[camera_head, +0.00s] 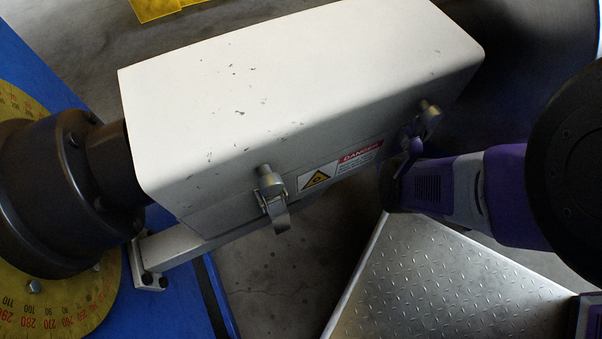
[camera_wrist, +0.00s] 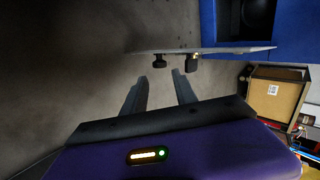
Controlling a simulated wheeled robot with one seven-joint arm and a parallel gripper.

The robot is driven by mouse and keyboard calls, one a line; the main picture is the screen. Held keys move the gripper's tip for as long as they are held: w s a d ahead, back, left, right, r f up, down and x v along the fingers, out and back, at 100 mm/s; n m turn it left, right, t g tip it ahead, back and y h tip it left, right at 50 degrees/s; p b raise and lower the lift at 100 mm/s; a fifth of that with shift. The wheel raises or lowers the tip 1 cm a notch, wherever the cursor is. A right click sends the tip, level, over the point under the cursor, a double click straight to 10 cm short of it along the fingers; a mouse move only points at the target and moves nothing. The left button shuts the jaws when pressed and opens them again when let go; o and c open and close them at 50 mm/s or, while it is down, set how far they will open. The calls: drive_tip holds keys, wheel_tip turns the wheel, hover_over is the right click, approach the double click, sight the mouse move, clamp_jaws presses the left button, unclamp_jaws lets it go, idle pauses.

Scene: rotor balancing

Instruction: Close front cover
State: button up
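The white front cover (camera_head: 290,75) is a scuffed box-shaped hood, and in the head view it sits down over the machine beside the dark spindle. A metal latch (camera_head: 270,187) is on its front face at left, with its lever hanging down. A second latch (camera_head: 429,112) is at right, partly hidden by my gripper. My gripper (camera_head: 405,155) is at the cover's front face by this right latch; I cannot tell if it touches. In the wrist view the two fingers of my gripper (camera_wrist: 160,84) are apart with nothing visible between them.
A diamond-plate step (camera_head: 440,280) lies below my arm. A dark spindle (camera_head: 60,190) with a yellow degree dial (camera_head: 60,310) stands at left on a blue base (camera_head: 185,300). The wrist view shows a thin plate (camera_wrist: 225,49) with dark knobs just beyond my fingers and a brown box (camera_wrist: 275,97) at right.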

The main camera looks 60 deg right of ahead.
drive_tip(key=b+x, duration=0.3)
drive_tip(key=x, duration=0.4)
drive_tip(key=shift+f, duration=0.2)
drive_tip(key=shift+w+a, duration=0.1)
clamp_jaws()
idle(1.1)
